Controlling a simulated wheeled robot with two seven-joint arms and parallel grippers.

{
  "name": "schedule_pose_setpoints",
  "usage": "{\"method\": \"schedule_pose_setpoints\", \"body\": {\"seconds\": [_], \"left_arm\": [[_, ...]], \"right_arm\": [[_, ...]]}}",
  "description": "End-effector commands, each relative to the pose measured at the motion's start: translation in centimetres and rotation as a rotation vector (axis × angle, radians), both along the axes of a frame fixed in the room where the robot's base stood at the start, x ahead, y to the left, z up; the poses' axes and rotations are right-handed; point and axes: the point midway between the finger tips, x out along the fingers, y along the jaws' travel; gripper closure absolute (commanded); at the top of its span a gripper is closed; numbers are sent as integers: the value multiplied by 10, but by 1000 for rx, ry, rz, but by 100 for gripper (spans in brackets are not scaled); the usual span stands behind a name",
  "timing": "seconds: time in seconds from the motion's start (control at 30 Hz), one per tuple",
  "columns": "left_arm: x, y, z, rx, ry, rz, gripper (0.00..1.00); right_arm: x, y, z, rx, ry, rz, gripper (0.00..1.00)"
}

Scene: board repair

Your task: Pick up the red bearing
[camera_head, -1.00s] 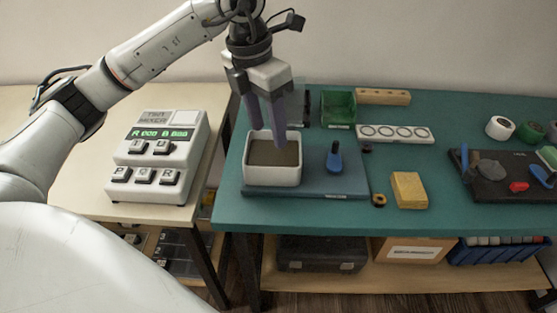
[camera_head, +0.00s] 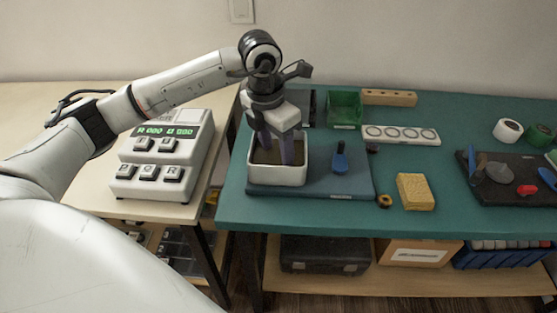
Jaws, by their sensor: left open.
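My left gripper (camera_head: 276,154) is open and points down, with its fingers inside the white tub (camera_head: 280,176) of brown contents. Nothing shows between the fingers, and the gripper partly hides the tub's inside. No red bearing can be made out in the tub. A small red piece (camera_head: 526,190) lies on the black mat (camera_head: 493,195) at the right, but I cannot tell whether it is a bearing. My right gripper is not in view.
The tub stands on a blue board (camera_head: 345,184) with a blue-handled tool (camera_head: 340,158). A yellow sponge (camera_head: 416,191), a small yellow-black ring (camera_head: 384,200), a green bin (camera_head: 344,108) and a white four-ring strip (camera_head: 400,134) lie nearby.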

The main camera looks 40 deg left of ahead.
Motion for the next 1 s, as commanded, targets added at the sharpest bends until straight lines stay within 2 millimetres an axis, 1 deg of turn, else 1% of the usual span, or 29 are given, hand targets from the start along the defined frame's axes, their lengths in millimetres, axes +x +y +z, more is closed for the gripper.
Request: {"method": "schedule_pose_setpoints", "body": {"seconds": [0.07, 0.1, 0.27, 0.3, 0.33, 0.37, 0.57, 0.67, 0.77, 1.0], "left_arm": [[0, 0, 0, 0, 0, 0, 52], [0, 0, 0, 0, 0, 0, 56], [0, 0, 0, 0, 0, 0, 83], [0, 0, 0, 0, 0, 0, 90], [0, 0, 0, 0, 0, 0, 95], [0, 0, 0, 0, 0, 0, 97], [0, 0, 1, 0, -1, 0, 97], [1, 0, 7, -1, -3, 0, 97], [1, 0, 23, 0, -5, 0, 97], [1, 0, 72, -1, -5, 0, 97]], "right_arm": [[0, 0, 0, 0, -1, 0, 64], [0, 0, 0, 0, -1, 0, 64], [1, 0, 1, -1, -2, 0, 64], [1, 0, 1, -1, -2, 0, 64], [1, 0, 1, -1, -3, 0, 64], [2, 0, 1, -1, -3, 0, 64], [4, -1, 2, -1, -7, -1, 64], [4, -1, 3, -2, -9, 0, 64], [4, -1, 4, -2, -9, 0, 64], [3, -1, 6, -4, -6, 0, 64]]}}
